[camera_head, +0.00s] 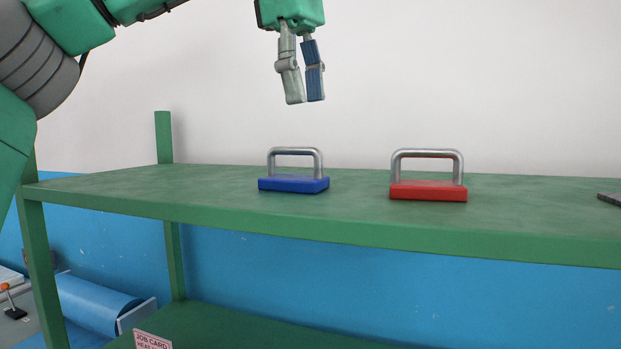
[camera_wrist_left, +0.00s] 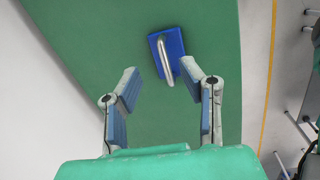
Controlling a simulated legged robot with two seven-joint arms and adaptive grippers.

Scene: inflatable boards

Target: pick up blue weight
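The blue weight (camera_head: 293,184) is a flat blue block with a silver arched handle, upright on the green shelf (camera_head: 130,190). My left gripper (camera_head: 306,102) hangs above it in the head view, fingers pointing down, apart from the handle. In the left wrist view, the blue weight (camera_wrist_left: 157,45) lies beyond the fingertips, with its handle running lengthwise. The left gripper (camera_wrist_left: 160,80) is open there, with a wide empty gap between its fingers. My right gripper is not in either view.
A red weight (camera_head: 428,190) with a silver handle stands right of the blue one, with a gap between. A dark flat object (camera_head: 611,198) is at the right edge. A green post (camera_head: 164,138) rises at the back left. A lower shelf holds a job card (camera_head: 152,341).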

